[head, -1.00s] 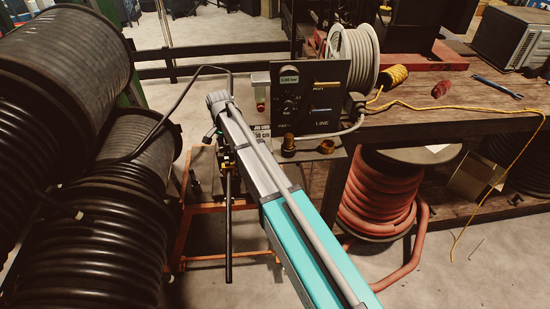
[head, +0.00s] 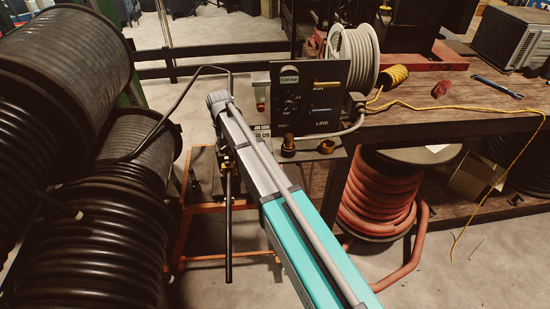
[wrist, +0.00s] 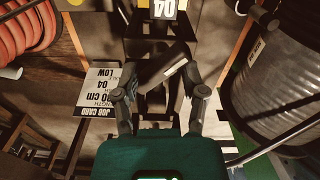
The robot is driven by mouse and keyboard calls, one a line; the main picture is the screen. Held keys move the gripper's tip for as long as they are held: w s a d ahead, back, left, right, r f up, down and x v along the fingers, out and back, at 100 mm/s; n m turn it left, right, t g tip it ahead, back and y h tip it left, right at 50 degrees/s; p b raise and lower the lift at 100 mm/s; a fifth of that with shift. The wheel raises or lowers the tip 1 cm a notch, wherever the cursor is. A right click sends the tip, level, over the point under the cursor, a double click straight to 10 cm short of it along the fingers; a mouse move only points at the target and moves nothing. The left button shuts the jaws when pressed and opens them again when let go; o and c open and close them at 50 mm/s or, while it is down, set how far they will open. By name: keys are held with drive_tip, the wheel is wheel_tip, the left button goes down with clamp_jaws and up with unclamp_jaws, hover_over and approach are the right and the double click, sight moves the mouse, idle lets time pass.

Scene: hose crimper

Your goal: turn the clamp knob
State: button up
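In the wrist view my gripper (wrist: 160,76) has its two dark fingers well apart. A dark, tilted bar (wrist: 163,64) lies across the space between the fingertips. It may be the clamp knob, but I cannot tell for sure, nor whether the fingers touch it. In the head view my grey and teal arm reaches down to the crimper and hides the gripper and most of the clamp. A long black lever (head: 229,240) hangs beside my arm, below a small brass-coloured part (head: 228,183).
A black control panel (head: 320,95) stands behind my arm, with brass fittings (head: 289,146) before it. Black hose reels (head: 70,80) crowd the left. A workbench (head: 450,120) is at right. A job card (wrist: 103,88) and a grey reel (wrist: 275,75) flank my gripper.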

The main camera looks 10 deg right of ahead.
drive_tip(key=n, duration=0.8)
drive_tip(key=shift+n, duration=0.4)
drive_tip(key=n, duration=0.3)
drive_tip(key=shift+n, duration=0.3)
drive_tip(key=n, duration=0.4)
wheel_tip(320, 180, up, 14)
drive_tip(key=p, duration=1.4)
drive_tip(key=s+f+m+y+b, duration=0.1)
drive_tip(key=s, duration=0.5)
drive_tip(key=s+d+f+m+b, duration=0.2)
drive_tip(key=s+d+m, duration=0.3)
drive_tip(key=d, duration=0.2)
drive_tip(key=s+d+f+m+b, duration=0.3)
drive_tip(key=s+d+m, duration=0.2)
drive_tip(key=d, duration=0.3)
drive_tip(key=shift+s+d+f+h, duration=0.15)
drive_tip(key=shift+s+d+h, duration=0.15)
drive_tip(key=shift+s, duration=0.35)
